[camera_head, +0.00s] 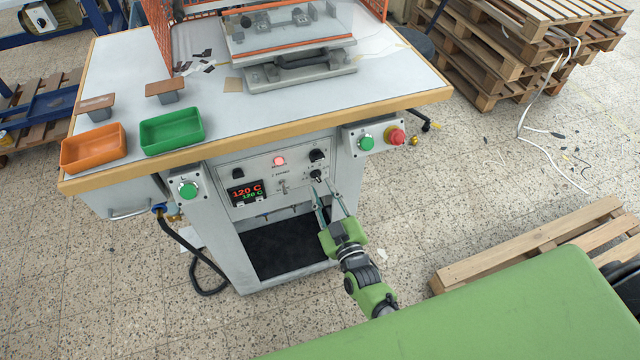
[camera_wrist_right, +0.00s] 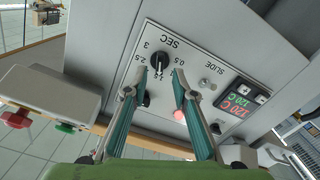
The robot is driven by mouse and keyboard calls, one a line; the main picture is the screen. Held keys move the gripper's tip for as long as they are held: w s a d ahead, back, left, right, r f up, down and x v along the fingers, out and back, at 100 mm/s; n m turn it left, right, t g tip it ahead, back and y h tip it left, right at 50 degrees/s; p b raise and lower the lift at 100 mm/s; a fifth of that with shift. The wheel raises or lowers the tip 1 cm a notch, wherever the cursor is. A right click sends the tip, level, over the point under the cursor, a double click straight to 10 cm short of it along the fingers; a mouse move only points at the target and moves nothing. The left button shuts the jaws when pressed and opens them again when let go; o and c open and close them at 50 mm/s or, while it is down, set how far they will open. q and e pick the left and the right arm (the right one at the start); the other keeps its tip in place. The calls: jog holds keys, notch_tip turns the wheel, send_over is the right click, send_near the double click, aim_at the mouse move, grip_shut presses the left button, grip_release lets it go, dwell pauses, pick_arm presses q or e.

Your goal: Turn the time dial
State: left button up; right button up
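The time dial (camera_head: 316,175) is a small black knob on the light grey control panel, at its lower right. In the right wrist view, the black time dial (camera_wrist_right: 158,61) sits upside down beside the word SEC, ringed by numbers such as 0.5, 2.5 and 3. My right gripper (camera_head: 325,195) reaches up to the panel from the lower right. In the wrist view its two teal fingers (camera_wrist_right: 159,73) are apart, with the dial between and just past the tips. I cannot tell if either finger touches it. My left gripper is not in view.
Another black knob (camera_head: 317,155) sits just above the dial. A red light (camera_head: 279,161), a slide switch (camera_head: 282,187) and a red-green display (camera_head: 245,193) are on the panel's left. A green button (camera_head: 366,143) and red emergency button (camera_head: 396,136) are to the right.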

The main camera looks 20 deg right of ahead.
jog(key=s, duration=0.9)
jog(key=shift+d, duration=0.15)
jog(key=s+f+g+y, duration=0.1)
jog(key=s+f+g, duration=0.4)
jog(key=f, duration=0.8)
jog(key=s+f+g, duration=0.3)
jog(key=s+f, duration=0.5)
jog(key=f, duration=0.4)
jog(key=s+d+f+g, duration=0.2)
jog(key=s+f, duration=0.3)
jog(key=s, duration=0.3)
jog(key=s+d+f+m+g+h, duration=0.1)
jog(key=s+f+g, duration=0.3)
jog(key=s, duration=0.5)
jog(key=s+d+f+m+g, duration=0.1)
jog(key=s+d+f+g, duration=0.2)
jog(key=s+f, duration=0.3)
jog(key=shift+s+h, duration=0.3)
jog(key=shift+s, duration=0.9)
